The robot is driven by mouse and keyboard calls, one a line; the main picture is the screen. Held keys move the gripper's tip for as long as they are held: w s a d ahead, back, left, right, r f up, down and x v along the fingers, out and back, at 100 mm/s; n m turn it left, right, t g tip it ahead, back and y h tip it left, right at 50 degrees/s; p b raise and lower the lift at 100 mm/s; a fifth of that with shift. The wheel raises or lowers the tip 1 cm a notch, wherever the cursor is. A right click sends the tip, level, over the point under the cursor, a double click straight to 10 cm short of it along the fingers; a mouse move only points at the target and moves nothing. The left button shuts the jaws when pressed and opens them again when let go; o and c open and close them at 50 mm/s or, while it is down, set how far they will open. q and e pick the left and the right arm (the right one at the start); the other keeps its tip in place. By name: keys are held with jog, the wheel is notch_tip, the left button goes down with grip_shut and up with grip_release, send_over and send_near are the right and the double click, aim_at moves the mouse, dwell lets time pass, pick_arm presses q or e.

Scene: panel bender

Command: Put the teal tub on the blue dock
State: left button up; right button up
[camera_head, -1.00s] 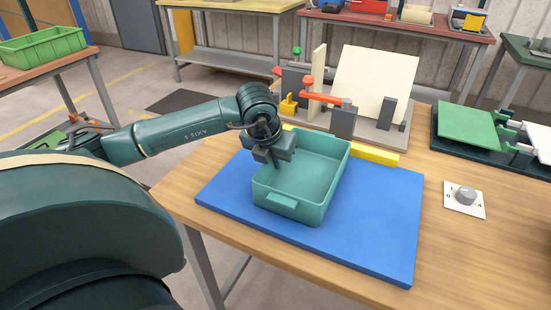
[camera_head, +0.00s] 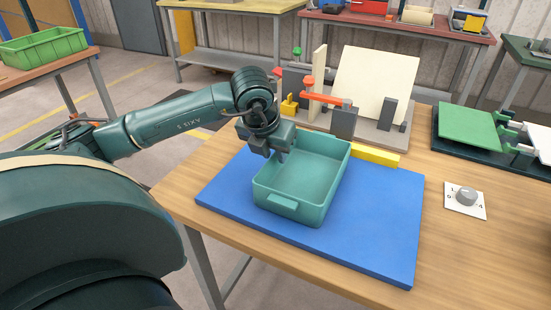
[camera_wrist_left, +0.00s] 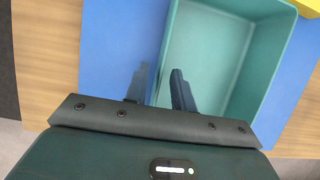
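The teal tub (camera_head: 300,180) sits upright on the blue dock (camera_head: 375,225) in the head view, toward the dock's back left part. The tub is empty. My left gripper (camera_head: 273,156) is at the tub's left rim, pointing down, with its fingers apart. In the left wrist view the tub (camera_wrist_left: 215,55) fills the upper right, and the blue dock (camera_wrist_left: 115,40) shows left of its wall. One dark finger of the left gripper (camera_wrist_left: 160,88) shows over the tub's inside, the other over the dock side. My right gripper is not in view.
A yellow bar (camera_head: 375,155) lies along the dock's back edge. Behind it stands a fixture (camera_head: 345,120) with an upright cream panel. A dial plate (camera_head: 464,198) and a green panel (camera_head: 466,128) are on the right. The table's wood is bare at front right.

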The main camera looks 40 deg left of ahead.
pick_arm(q)
jog(key=v, duration=0.8)
jog(key=shift+s+r, duration=0.1)
jog(key=shift+r, duration=0.2)
